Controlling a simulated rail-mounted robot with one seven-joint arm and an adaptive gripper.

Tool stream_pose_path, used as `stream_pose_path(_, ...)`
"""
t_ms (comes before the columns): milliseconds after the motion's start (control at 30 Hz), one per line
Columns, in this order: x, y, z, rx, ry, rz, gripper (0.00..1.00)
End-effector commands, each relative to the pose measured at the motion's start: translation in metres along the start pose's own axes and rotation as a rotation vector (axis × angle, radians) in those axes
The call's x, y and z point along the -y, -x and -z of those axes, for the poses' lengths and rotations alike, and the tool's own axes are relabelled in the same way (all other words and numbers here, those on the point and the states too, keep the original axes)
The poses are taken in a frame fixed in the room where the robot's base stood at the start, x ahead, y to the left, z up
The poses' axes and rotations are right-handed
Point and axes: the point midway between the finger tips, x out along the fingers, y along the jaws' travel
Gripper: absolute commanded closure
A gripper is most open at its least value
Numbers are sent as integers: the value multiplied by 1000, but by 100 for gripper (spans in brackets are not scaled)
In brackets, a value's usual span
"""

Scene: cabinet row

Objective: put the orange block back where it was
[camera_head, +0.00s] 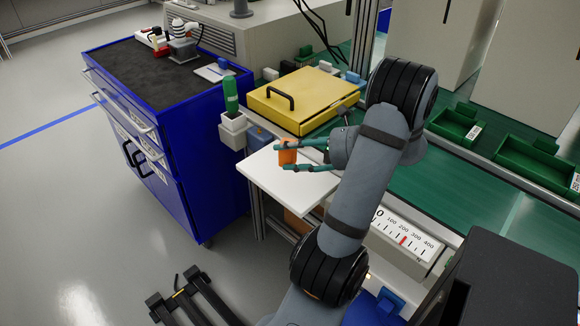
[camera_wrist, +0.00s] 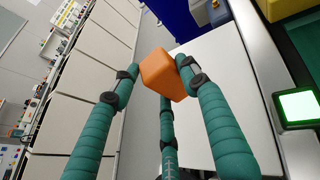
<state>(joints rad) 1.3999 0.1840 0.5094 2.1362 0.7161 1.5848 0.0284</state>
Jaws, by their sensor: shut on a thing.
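The orange block (camera_head: 287,153) is held between the green fingers of my gripper (camera_head: 288,156) in the head view. It is over a white shelf board (camera_head: 284,182) that sticks out from the bench. In the wrist view the orange block (camera_wrist: 163,73) sits between the tips of the fingers of my gripper (camera_wrist: 158,77), tilted, with the white board (camera_wrist: 215,85) behind it. The gripper is shut on the block. I cannot tell how far the block is above the board.
A yellow case (camera_head: 303,98) with a black handle lies on the bench behind the board. A green bottle (camera_head: 231,95) stands in a white holder (camera_head: 233,130). A blue cabinet (camera_head: 165,105) stands at left. Green bins (camera_head: 455,123) sit at right. The board's left part is clear.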

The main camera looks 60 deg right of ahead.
Motion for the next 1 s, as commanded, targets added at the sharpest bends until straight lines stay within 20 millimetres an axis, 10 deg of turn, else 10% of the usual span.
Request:
stream_pose_path(800,2,-24,42,0,0,1,89)
stream_pose_path(833,2,-24,42,0,0,0,55)
stream_pose_path(1000,2,-23,41,-1,1,0,48)
